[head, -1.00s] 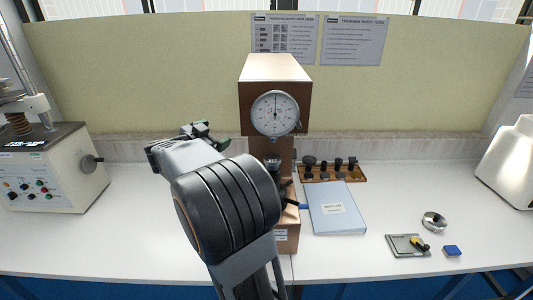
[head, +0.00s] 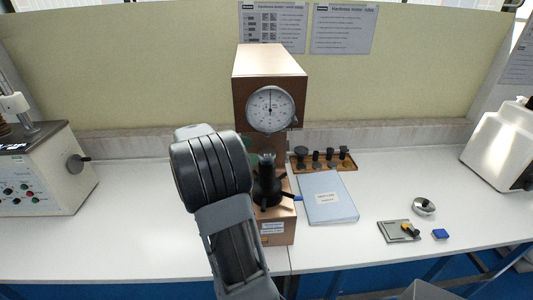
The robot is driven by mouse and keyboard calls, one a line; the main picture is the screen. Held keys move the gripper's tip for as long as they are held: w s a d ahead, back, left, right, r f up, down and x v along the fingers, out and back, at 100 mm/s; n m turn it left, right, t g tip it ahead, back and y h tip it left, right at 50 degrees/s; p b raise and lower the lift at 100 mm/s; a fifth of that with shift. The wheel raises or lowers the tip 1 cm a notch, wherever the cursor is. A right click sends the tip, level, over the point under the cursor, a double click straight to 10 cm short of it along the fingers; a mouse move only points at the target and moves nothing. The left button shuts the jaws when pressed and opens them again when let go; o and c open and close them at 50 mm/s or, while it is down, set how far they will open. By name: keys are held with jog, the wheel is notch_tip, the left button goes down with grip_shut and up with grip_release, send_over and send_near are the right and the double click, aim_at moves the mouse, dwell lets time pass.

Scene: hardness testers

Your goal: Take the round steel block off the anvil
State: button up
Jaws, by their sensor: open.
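The brown hardness tester (head: 270,62) with its round dial (head: 270,109) stands mid-bench. Its dark anvil column (head: 267,182) rises below the dial. A small dark round top (head: 267,157) shows on the column; I cannot tell the steel block from the anvil there. My arm covers the left side of the tester. My gripper (head: 253,159) is mostly hidden behind my own wrist. Only a small green part of it shows, just left of the anvil top. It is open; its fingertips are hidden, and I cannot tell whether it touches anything.
A wooden rack (head: 325,161) of dark anvils and a blue folder (head: 327,197) lie right of the tester. Another machine (head: 40,175) stands left.

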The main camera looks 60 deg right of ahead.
aim_at(264, 152)
jog(key=shift+p+x, duration=0.65)
jog(key=shift+x, duration=2.55)
jog(key=shift+a, duration=0.1)
jog(key=c, duration=1.2)
